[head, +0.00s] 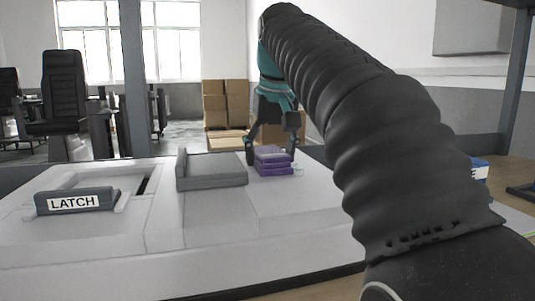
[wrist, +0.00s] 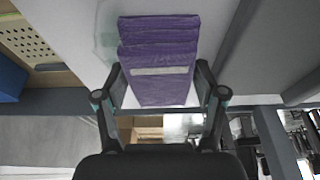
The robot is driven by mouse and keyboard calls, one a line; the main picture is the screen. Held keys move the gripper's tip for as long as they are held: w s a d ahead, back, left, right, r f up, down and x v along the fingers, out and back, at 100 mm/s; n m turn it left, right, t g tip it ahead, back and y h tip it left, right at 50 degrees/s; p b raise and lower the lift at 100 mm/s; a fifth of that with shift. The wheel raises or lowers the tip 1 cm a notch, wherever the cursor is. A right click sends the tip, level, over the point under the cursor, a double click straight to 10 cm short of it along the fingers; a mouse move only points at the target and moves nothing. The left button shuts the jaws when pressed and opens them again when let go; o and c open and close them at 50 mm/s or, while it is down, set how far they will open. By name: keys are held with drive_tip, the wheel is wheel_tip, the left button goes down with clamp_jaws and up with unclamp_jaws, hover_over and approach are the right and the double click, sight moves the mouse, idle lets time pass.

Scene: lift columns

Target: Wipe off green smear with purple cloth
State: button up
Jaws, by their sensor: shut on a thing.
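The purple cloth (head: 272,164) is a folded block with a pale band, at the right of the grey block in the head view. My gripper (head: 270,155) points down and is shut on the cloth, with one finger on each side. In the wrist view the cloth (wrist: 160,62) sits between the fingers of my gripper (wrist: 162,90), against the pale surface. A faint, pale green smear (wrist: 106,42) shows on that surface beside the cloth's left edge. Part of it may be hidden under the cloth. In the head view I cannot make out the smear clearly.
A grey raised block (head: 212,172) stands just left of the cloth. A grey piece labelled LATCH (head: 75,201) sits in a frame at the left. A blue and white box (head: 480,170) is partly hidden behind my arm. The front middle of the white top (head: 215,215) is clear.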

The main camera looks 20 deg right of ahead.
sight(300, 164)
drive_tip(key=shift+d+f, duration=0.1)
drive_tip(key=shift+d, duration=3.4)
drive_tip(key=shift+a, duration=0.15)
drive_tip(key=shift+a, duration=3.7)
drive_tip(key=shift+r, duration=3.05)
